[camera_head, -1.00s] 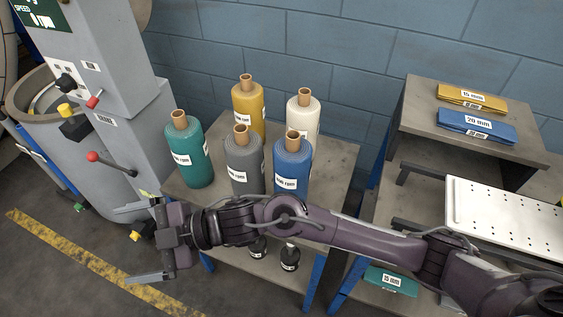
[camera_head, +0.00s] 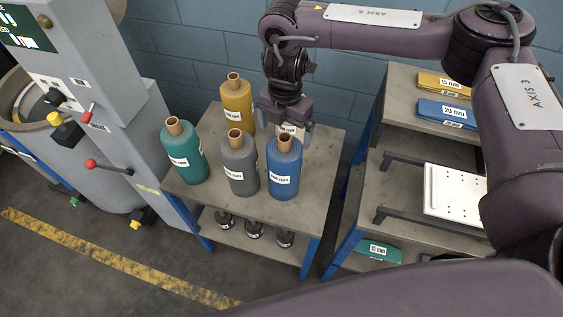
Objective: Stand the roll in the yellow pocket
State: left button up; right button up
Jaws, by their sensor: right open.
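Several rolls with brown cores stand upright on the grey table (camera_head: 215,200): a teal roll (camera_head: 184,155), a yellow roll (camera_head: 238,105), a grey roll (camera_head: 240,166), a blue roll (camera_head: 284,170) and a white roll (camera_head: 291,130). My right gripper (camera_head: 285,120) points down at the white roll from above, its jaws open. The gripper hides most of the white roll, so I cannot tell whether the fingers touch it. The blue roll stands just in front of the gripper. I cannot make out a yellow pocket. My left gripper is out of view.
Small dark weights (camera_head: 254,229) sit on the table's lower shelf. At right, a shelf unit (camera_head: 400,120) holds a yellow packet (camera_head: 443,83), a blue packet (camera_head: 446,112) and a white perforated plate (camera_head: 455,192). A grey machine (camera_head: 120,140) with red-knobbed levers stands at left.

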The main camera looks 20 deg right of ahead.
aim_at(285, 145)
jog(key=shift+s+f, duration=0.15)
jog(key=shift+f, duration=0.35)
jog(key=shift+s+f+p, duration=0.2)
jog(key=shift+f+p, duration=0.05)
jog(key=shift+p, duration=0.2)
notch_tip(285, 145, down, 4)
jog(key=shift+w+f+p, duration=0.15)
jog(key=shift+f+p, duration=0.1)
jog(key=shift+p, duration=0.65)
jog(key=shift+w+f, duration=0.1)
jog(key=shift+f, duration=0.1)
jog(key=shift+r, duration=0.1)
jog(key=shift+s, duration=0.2)
jog(key=shift+c, duration=1.1)
jog(key=shift+w+r, duration=0.1)
jog(key=c, duration=1.5)
